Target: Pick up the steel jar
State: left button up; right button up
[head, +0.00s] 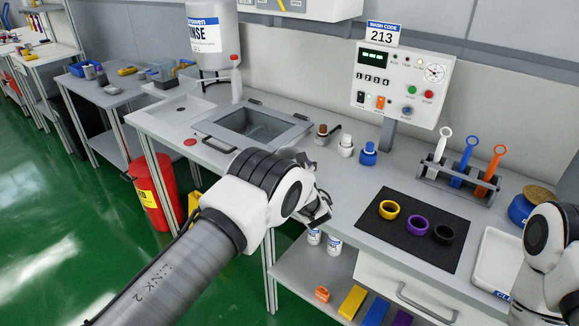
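I cannot make out a steel jar in the head view. My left arm crosses the lower middle, and its gripper (318,208) shows as a small dark shape at the front edge of the counter (345,200). Its fingers are mostly hidden behind the white wrist, so I cannot tell whether it is open or shut, or whether it holds anything. My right arm shows at the right edge; its gripper is out of view.
A sink (255,125) lies behind my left arm. Small bottles, including a blue one (369,154), stand to its right. A black mat (408,250) holds three rings. Items fill the lower shelf (300,285).

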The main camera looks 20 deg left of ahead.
pick_arm(q)
jog(key=shift+w+a, duration=0.35)
jog(key=shift+w, duration=0.15)
jog(key=shift+w+a+f, duration=0.1)
jog(key=shift+w+f, duration=0.1)
jog(key=shift+r, duration=0.1)
jog(key=c, duration=1.4)
jog(key=shift+r, duration=0.15)
